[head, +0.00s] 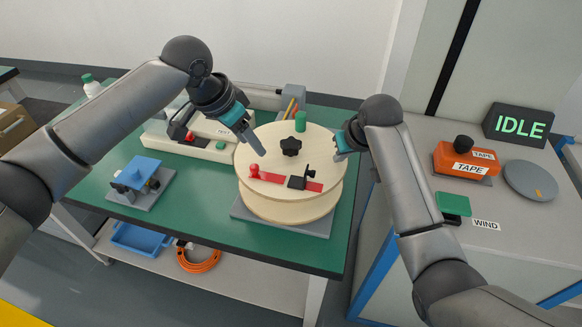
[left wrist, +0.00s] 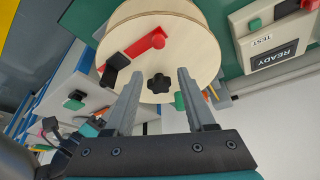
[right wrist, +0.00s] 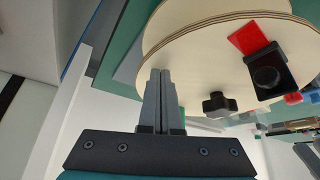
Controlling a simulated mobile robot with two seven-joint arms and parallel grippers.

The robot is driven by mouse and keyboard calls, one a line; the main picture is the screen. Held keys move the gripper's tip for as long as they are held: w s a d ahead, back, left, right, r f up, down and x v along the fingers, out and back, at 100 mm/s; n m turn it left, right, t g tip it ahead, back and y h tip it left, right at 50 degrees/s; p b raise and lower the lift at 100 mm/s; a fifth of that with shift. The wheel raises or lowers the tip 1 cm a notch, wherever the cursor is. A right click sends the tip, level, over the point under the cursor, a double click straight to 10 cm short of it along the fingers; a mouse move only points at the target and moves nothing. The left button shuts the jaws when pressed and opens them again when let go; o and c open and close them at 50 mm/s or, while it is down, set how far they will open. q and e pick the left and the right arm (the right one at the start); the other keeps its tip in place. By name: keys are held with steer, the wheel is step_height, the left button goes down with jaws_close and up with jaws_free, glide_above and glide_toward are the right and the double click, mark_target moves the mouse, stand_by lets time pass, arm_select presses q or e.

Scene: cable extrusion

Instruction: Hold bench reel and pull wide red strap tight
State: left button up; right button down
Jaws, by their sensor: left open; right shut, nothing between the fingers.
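The bench reel (head: 262,195) is a pale wooden drum standing on a grey base plate on the green bench, with a black star knob (head: 291,146) at its centre. The wide red strap (head: 272,178) lies on the reel's top face, with a red knob (head: 254,170) at its left end and a black clamp (head: 300,181) near its right end. My left gripper (head: 256,146) is open above the reel's left rear part. In the left wrist view its fingers flank the star knob (left wrist: 158,84) from a distance. My right gripper (head: 340,155) is shut and empty at the reel's right edge.
A beige test unit (head: 180,146) stands behind left and a blue fixture (head: 139,174) on the bench's left. A green post (head: 301,121) stands at the reel's rear. The right-hand table (head: 512,240) holds an orange tape dispenser (head: 466,161), a grey disc (head: 531,180) and an IDLE display (head: 519,124).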

arm_select(q)
steer(key=shift+r, duration=0.8)
arm_select(e)
steer(key=shift+s+f, duration=0.3)
steer(key=shift+f, duration=0.15)
step_height(320, 180, up, 2)
steer(key=p, duration=0.3)
steer(key=shift+w+r, duration=0.15)
steer(key=shift+r, duration=0.05)
step_height(320, 180, up, 4)
steer(key=p, duration=0.5)
steer(key=shift+w+r+p, duration=0.1)
steer(key=shift+p, duration=0.3)
arm_select(q)
step_height(320, 180, up, 8)
steer(key=shift+r, duration=0.25)
